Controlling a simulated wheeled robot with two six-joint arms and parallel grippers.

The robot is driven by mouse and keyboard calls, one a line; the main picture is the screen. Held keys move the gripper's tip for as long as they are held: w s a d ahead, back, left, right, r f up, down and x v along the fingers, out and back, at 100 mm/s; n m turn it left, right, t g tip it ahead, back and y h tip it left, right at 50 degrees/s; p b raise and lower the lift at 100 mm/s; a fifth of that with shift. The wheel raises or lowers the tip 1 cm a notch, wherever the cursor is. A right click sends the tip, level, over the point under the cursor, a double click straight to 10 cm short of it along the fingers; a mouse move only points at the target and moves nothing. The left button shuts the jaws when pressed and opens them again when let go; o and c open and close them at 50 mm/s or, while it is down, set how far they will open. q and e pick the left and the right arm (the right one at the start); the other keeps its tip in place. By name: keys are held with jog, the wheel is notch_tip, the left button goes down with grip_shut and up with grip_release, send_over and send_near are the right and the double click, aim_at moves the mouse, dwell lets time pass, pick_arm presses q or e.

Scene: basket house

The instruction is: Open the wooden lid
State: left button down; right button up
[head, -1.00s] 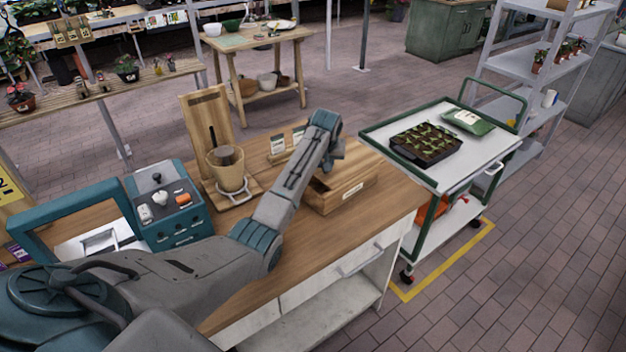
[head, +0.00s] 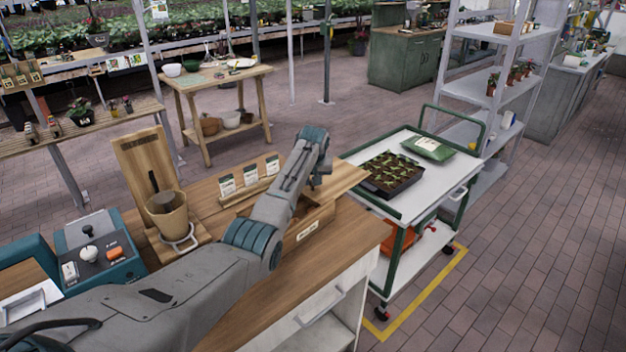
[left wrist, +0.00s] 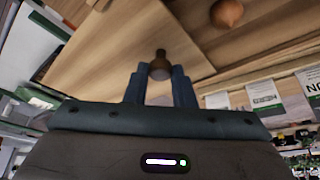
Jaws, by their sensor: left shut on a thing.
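The wooden box (head: 318,221), with a white label on its front, stands on the wooden bench. Its wooden lid (head: 347,176) extends out past the box's right side, toward the cart. My left gripper (head: 316,184) is at the lid, partly hidden behind my arm's wrist. In the left wrist view the two blue fingers (left wrist: 160,80) are shut on the lid's small brown knob (left wrist: 160,60). The flat lid (left wrist: 110,60) fills much of that view. A round brown bulb (left wrist: 228,13) shows beyond the lid's edge. My right gripper is not in view.
Seed packets (head: 248,178) stand in a rack behind the box. A pot (head: 167,212) on a stand and a teal device (head: 95,250) are to the left. A cart (head: 405,205) with a seedling tray (head: 391,175) stands close on the right.

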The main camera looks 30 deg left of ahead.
pick_arm(q)
jog(key=shift+s, duration=0.1)
jog(key=c, duration=1.6)
grip_release()
jog(key=o, duration=0.4)
jog(key=shift+c, duration=0.2)
jog(key=shift+s+r, duration=0.15)
jog(key=shift+r, duration=0.15)
jog(key=b+v, duration=0.3)
jog(key=v, duration=0.7)
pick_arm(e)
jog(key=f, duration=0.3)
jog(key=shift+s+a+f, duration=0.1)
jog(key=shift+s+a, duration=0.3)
